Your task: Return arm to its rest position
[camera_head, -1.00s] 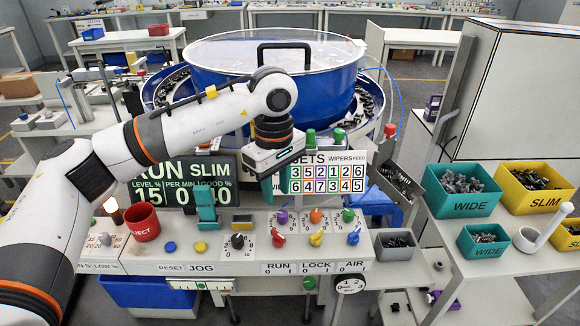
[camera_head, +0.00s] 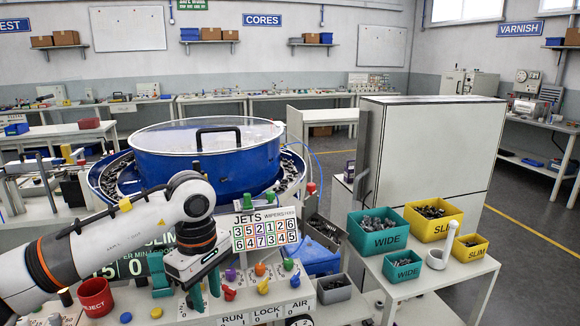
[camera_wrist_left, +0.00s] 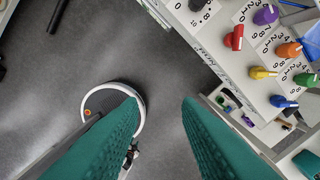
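My left arm (camera_head: 120,238) comes in from the left in the head view. Its gripper (camera_head: 206,289) points down over the front of the control console, left of the JETS panel (camera_head: 265,229). Its two teal fingers stand apart. In the left wrist view the teal fingers (camera_wrist_left: 152,145) are wide apart with nothing between them but grey floor. My right arm and gripper are not in view.
The console's coloured knobs (camera_wrist_left: 262,73) lie right of the fingers. A blue bowl feeder (camera_head: 205,165) stands behind the arm. A red cup (camera_head: 95,296) is at the lower left. Teal WIDE bins (camera_head: 380,240) and yellow SLIM bins (camera_head: 432,228) stand on the right table.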

